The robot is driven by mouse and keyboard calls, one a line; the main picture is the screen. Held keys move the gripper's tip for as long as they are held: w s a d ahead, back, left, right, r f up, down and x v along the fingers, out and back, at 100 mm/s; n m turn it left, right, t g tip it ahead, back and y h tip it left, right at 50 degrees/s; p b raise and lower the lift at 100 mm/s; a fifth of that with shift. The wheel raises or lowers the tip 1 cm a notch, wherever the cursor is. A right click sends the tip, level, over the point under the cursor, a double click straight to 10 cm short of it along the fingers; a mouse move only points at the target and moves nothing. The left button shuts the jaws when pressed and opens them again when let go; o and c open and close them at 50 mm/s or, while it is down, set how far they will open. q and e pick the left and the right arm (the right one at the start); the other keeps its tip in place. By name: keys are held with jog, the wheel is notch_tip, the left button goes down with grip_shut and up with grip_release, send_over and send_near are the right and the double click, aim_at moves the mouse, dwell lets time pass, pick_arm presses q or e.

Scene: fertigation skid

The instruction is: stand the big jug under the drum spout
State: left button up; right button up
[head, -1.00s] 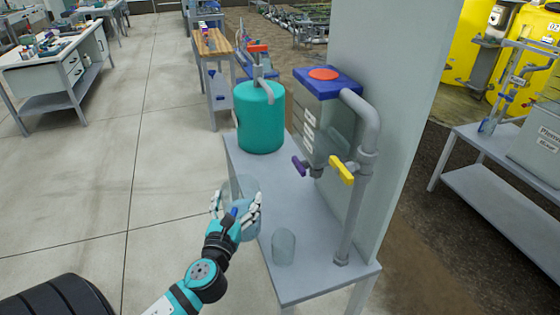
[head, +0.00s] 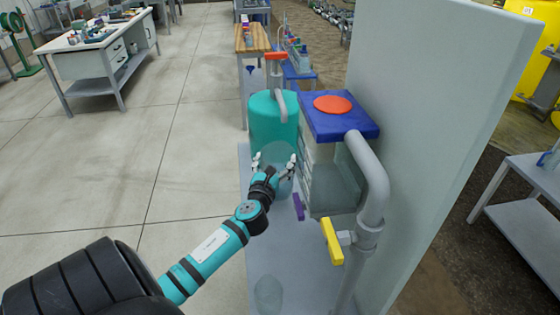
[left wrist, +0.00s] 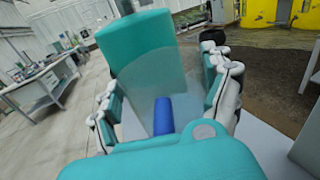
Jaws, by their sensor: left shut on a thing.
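My left gripper (head: 273,163) is shut on the big jug (head: 277,151), a clear, pale see-through vessel. In the left wrist view the jug (left wrist: 145,80) stands between the fingers, tilted in the picture, with the teal drum (left wrist: 140,40) behind it. In the head view the teal drum (head: 262,122) stands at the far end of the grey bench, and its grey hooked spout (head: 281,100) hangs down at its near side. The jug is close in front of the drum, near the spout; whether it touches the bench I cannot tell. My right gripper is not in view.
A smaller clear jug (head: 268,294) stands on the near part of the grey bench (head: 262,250). Right of the held jug is a clear tank with a blue lid (head: 338,118), a purple handle (head: 298,206), a yellow handle (head: 332,241) and a grey pipe (head: 370,180). A wall panel stands behind.

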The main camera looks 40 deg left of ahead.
aim_at(281, 156)
pick_arm(q)
jog(key=x, duration=0.5)
jog(key=shift+w+a+f, duration=0.1)
jog(key=shift+w+a, duration=0.25)
jog(key=shift+w, duration=0.05)
jog(key=shift+w+f, duration=0.1)
jog(key=shift+f, duration=0.15)
notch_tip(281, 156, down, 2)
jog(key=shift+f+b, duration=0.2)
jog(key=shift+b, duration=0.55)
jog(key=shift+f, duration=0.4)
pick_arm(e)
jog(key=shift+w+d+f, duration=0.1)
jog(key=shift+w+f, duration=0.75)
pick_arm(q)
jog(key=o, duration=1.3)
jog(key=shift+f, duration=0.2)
jog(key=shift+o, duration=1.4)
jog(key=shift+r, duration=0.1)
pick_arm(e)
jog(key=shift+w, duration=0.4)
